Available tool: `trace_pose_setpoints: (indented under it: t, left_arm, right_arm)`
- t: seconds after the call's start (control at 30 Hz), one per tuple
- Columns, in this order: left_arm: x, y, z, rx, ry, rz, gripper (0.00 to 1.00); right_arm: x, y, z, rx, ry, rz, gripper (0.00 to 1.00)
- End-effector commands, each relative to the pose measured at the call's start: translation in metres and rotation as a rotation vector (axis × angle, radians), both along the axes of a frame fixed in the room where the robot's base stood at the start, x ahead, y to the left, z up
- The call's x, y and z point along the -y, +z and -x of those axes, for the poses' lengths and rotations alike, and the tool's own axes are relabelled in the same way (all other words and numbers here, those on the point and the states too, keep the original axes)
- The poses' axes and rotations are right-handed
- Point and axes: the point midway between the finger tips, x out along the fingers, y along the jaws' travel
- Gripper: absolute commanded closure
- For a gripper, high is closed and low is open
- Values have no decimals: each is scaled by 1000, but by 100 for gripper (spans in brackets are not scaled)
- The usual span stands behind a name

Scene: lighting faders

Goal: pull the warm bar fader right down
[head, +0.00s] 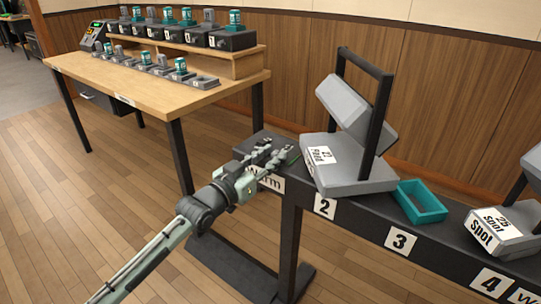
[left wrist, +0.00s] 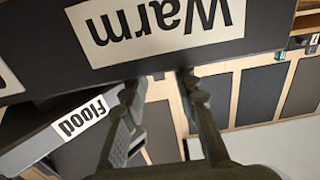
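A label reading "Warm" is on the near face of a long dark bar (head: 345,225) in the head view, partly hidden by my left gripper (head: 277,154). The same Warm label (left wrist: 155,28) shows upside down and close in the left wrist view. There my left gripper (left wrist: 158,85) has its two fingers apart with nothing between them, their tips near the bar's lower edge. Whether they touch it I cannot tell. I cannot make out the warm bar fader itself. My right gripper is not in view.
A wooden desk (head: 140,83) carries a sloped grey panel (head: 93,36) and rows of dark blocks, several topped with teal or grey cylinders. Grey lamps (head: 345,172) and a teal open frame (head: 420,201) sit on the bar. Wooden floor lies clear at left.

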Motion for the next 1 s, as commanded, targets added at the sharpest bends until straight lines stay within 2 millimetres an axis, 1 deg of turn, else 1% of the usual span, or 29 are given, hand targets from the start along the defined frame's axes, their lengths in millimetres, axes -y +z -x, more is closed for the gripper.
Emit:
trace_pose_setpoints:
  t: [0.27, 0.37, 0.47, 0.8, 0.9, 1.0]
  left_arm:
    - [0, 1, 0, 2, 0, 1, 68]
    - [-4, 1, 4, 1, 1, 1, 68]
    - [-12, 0, 15, 0, 1, 0, 68]
    - [-54, 0, 73, 1, 1, -1, 68]
    - [-62, 0, 85, 1, 0, -1, 68]
    - [-68, 1, 93, 1, 1, 1, 68]
  right_arm:
    - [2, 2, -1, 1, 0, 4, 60]
    - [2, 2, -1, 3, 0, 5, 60]
    - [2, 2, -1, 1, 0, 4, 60]
    - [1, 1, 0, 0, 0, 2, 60]
    - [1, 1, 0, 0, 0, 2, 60]
    - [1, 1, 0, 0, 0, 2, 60]
